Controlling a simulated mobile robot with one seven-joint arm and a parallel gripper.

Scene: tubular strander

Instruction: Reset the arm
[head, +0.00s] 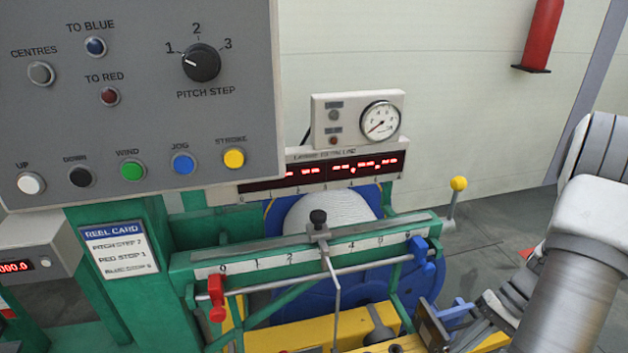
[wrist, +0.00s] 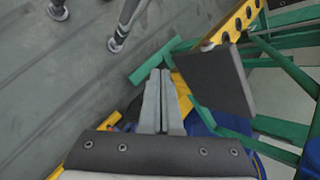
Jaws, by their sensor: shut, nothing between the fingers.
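My gripper (wrist: 160,76) shows in the wrist view with its two grey fingers side by side, shut and empty. They point down past green and yellow frame parts of the machine, with blue parts and the grey floor beyond. I cannot tell whether the fingertips touch anything. In the head view my grey arm comes in at the right edge, low beside the machine. The gripper's fingertips cannot be made out there.
A grey control panel (head: 130,130) fills the upper left. The green scale rail (head: 300,252) has a red clamp (head: 217,297) and a blue clamp (head: 422,255). A yellow-knobbed lever (head: 451,210) stands near my arm. A dark plate (wrist: 214,80) hangs close right of the fingers. Floor is open on the left (wrist: 50,90).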

